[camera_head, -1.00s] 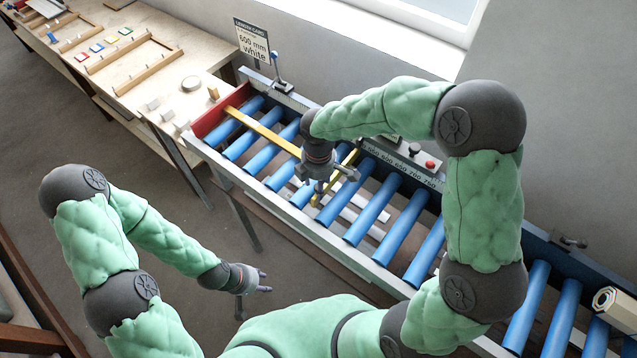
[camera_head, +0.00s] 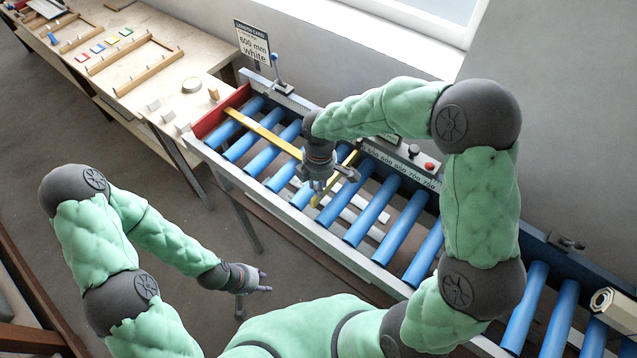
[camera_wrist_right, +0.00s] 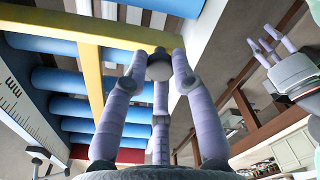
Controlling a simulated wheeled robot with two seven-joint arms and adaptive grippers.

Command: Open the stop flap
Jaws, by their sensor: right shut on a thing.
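The stop flap appears as a yellow bar (camera_head: 330,196) across the blue rollers, partly hidden by my right gripper (camera_head: 318,186). In the right wrist view the yellow cross bar (camera_wrist_right: 105,32) ends at a round grey knob (camera_wrist_right: 159,67). My right gripper's lilac fingers (camera_wrist_right: 155,75) close around that knob. A second, long yellow bar (camera_head: 262,132) runs along the rollers and shows in the wrist view too (camera_wrist_right: 93,80). My left gripper (camera_head: 264,282) is empty, fingers apart, over the floor in front of the conveyor. It also shows in the wrist view (camera_wrist_right: 272,45).
The roller conveyor (camera_head: 300,232) has a red end plate (camera_head: 215,115) and a ruler along its back rail. A control box with a red button (camera_head: 429,166) sits behind it. A workbench (camera_head: 150,75) stands at the left. A pale profile (camera_head: 612,308) lies at the far right.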

